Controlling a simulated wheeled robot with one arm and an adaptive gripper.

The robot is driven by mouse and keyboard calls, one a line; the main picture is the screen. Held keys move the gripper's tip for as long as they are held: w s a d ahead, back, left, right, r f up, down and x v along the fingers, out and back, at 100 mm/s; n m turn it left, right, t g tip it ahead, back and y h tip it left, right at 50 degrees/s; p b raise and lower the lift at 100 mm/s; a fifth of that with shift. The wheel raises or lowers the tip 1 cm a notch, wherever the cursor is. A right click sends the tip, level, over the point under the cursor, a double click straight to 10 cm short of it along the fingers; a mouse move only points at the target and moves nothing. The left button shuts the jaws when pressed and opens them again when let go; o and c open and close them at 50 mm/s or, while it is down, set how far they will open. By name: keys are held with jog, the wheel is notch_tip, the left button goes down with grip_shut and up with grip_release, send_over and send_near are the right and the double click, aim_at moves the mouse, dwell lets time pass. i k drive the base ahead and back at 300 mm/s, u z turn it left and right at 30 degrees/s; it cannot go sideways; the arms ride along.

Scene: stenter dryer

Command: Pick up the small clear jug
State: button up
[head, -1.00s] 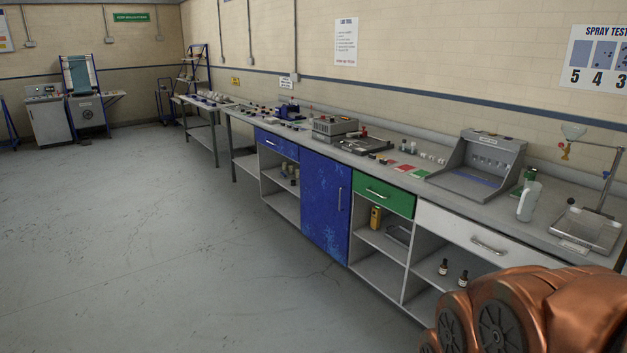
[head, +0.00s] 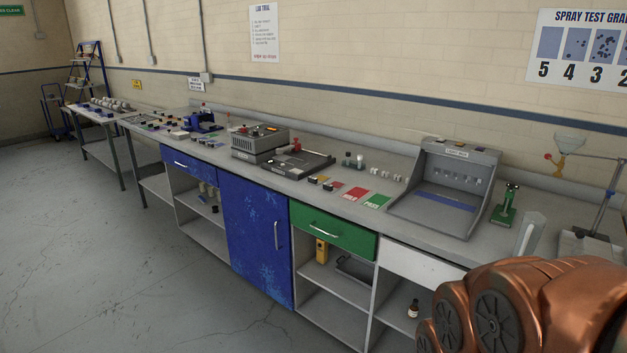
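A pale, clear, upright vessel (head: 531,232), possibly the small clear jug, stands near the front of the bench at the right in the head view. My copper-coloured arm hides its lower part, so I cannot make out a handle or spout. A small green device (head: 506,205) stands behind it to the left, apart from it. My arm fills the lower right corner. My gripper is not in view.
A grey open-fronted box (head: 445,200) stands left of the green device. A funnel stand (head: 600,200) is at the right. Red and green cards (head: 355,194) and a grey instrument (head: 260,140) lie along the bench (head: 400,232). The floor (head: 130,270) at left is clear.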

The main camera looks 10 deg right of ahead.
aim_at(533, 225)
jog(key=z, duration=1.25)
